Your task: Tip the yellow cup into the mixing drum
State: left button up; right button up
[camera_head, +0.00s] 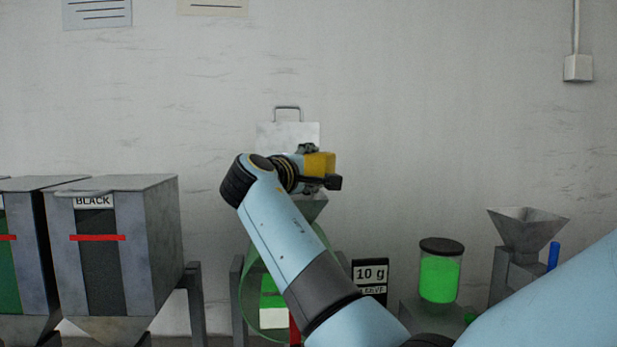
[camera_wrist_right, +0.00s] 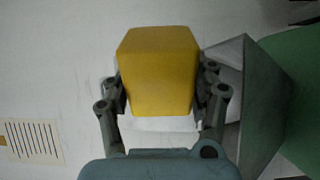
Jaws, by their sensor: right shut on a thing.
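My right gripper (camera_head: 322,182) is shut on the yellow cup (camera_head: 319,164) and holds it up above the mixing drum. In the right wrist view the yellow cup (camera_wrist_right: 159,72) sits between the two fingers of the gripper (camera_wrist_right: 162,100); its inside does not show. The green mixing drum (camera_head: 248,275) stands below, partly hidden by my right arm. A grey hopper (camera_head: 314,208) sits at its top, just under the cup. In the right wrist view the hopper (camera_wrist_right: 262,95) and green drum (camera_wrist_right: 300,110) are to the right of the cup. My left gripper is not in view.
A grey bin labelled BLACK (camera_head: 160,240) stands at the left. A "10 g" sign (camera_head: 370,274), a jar of green material (camera_head: 440,280) and a machine with a grey hopper (camera_head: 527,230) stand at the right. A metal plate with a handle (camera_head: 270,137) is behind the gripper.

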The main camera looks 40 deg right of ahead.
jog(key=shift+r, duration=0.15)
jog(key=m+b, duration=0.1)
jog(key=b, duration=0.1)
jog(key=f+m+b, duration=0.1)
jog(key=b, duration=0.1)
jog(key=shift+s+d+f, duration=0.15)
jog(key=shift+s+f, duration=0.05)
jog(key=shift+s, duration=0.05)
jog(key=shift+r+m+b, duration=0.1)
jog(key=shift+m+b, duration=0.3)
jog(key=shift+m, duration=0.2)
jog(key=shift+r, duration=0.1)
jog(key=shift+s, duration=0.1)
